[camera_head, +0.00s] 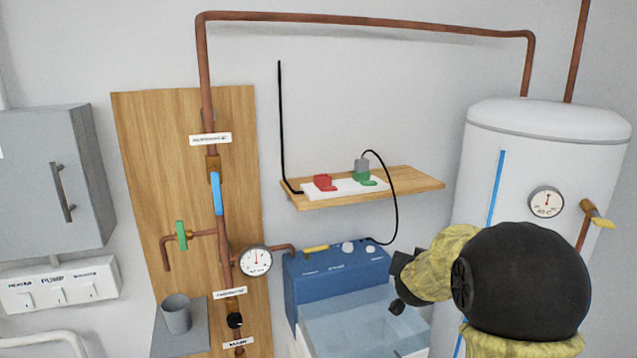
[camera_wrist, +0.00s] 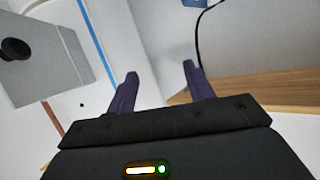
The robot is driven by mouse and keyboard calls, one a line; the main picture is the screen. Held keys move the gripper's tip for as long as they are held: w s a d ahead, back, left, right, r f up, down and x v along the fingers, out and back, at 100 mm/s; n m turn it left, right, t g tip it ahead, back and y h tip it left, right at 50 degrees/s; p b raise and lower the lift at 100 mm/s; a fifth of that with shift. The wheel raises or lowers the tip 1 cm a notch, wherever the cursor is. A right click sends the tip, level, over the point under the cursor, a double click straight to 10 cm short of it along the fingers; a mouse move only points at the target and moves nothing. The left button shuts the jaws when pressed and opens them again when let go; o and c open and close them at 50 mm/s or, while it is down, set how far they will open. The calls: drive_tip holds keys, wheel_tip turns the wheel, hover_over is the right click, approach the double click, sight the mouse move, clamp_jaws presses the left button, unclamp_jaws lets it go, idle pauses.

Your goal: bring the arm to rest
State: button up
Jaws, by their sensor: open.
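My arm (camera_head: 525,285) comes in at the lower right of the head view, a black joint with mottled yellow links. It reaches left in front of the white tank. The dark end by my gripper (camera_head: 400,283) shows above the right part of the blue-fronted basin, below the wooden shelf. In the wrist view my gripper (camera_wrist: 158,75) has its two dark fingers apart, with nothing between them but pale wall. Its fingertips touch nothing that I can see. Part of the arm is cut off by the lower edge of the head view.
The wooden shelf (camera_head: 415,182) with red and green plugs is above my gripper; its edge (camera_wrist: 270,88) is right of the fingers in the wrist view. A black cable (camera_head: 396,205) hangs from it. The white tank (camera_head: 545,130) stands behind my arm. The blue basin (camera_head: 340,272) is below.

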drive_tip(key=s+a+f+n+g+y, duration=0.1)
drive_tip(key=s+a+f+g, duration=0.1)
drive_tip(key=s, duration=0.8)
drive_tip(key=s+a+f+n+g+y+p, duration=0.1)
drive_tip(key=s+a+f+n+g+y, duration=0.1)
drive_tip(key=s, duration=0.8)
drive_tip(key=s+a+f+n+g+y, duration=0.1)
drive_tip(key=s+a+f+g, duration=0.3)
drive_tip(key=s, duration=0.6)
wheel_tip(320, 180, down, 3)
drive_tip(key=shift+n+g, duration=0.7)
drive_tip(key=shift+g, duration=0.3)
drive_tip(key=shift+w+d, duration=0.1)
